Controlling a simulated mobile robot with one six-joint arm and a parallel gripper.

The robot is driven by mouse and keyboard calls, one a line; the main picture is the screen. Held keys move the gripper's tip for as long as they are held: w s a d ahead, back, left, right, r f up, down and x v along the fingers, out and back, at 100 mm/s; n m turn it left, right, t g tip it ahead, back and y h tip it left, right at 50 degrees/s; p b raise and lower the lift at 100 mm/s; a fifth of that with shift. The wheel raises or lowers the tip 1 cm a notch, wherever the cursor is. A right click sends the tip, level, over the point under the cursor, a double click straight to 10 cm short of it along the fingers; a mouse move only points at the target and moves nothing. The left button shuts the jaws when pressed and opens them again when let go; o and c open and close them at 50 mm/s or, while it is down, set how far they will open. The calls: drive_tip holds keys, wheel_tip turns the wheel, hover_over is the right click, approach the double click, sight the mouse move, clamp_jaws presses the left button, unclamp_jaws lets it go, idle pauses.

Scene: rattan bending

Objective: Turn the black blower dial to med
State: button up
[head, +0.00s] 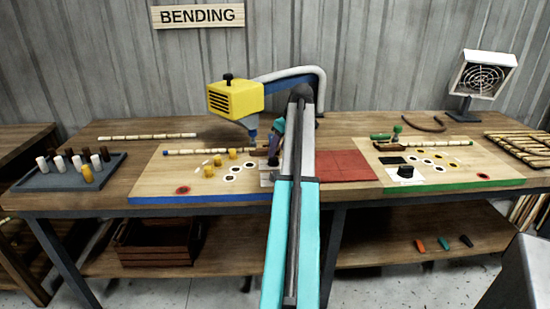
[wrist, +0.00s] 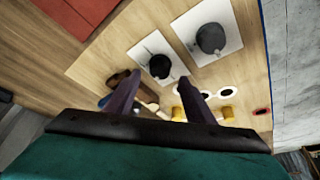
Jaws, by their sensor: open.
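In the wrist view a black dial (wrist: 160,66) sits on a white plate (wrist: 144,48) on the wooden board. A larger dark grey dial (wrist: 210,38) sits on a second white plate beside it. Pale pointer lines show by the dials, but no lettering is legible. My gripper (wrist: 159,78) is open, its two purple fingers apart, with the black dial framed between the fingertips; whether they touch it I cannot tell. In the head view my gripper (head: 272,153) is low over the blue-edged board (head: 200,197), and my arm hides most of both dials.
A yellow blower box (head: 235,98) on a blue arm stands behind. Yellow pegs (head: 232,154) and ringed holes (head: 238,168) lie left of my gripper. A red mat (head: 345,165) lies right.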

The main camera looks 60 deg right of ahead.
sight(274, 159)
drive_tip(key=shift+x, duration=2.7)
drive_tip(key=shift+c, duration=0.3)
drive_tip(key=c, duration=1)
drive_tip(key=shift+a+f, duration=0.1)
drive_tip(key=shift+a, duration=0.05)
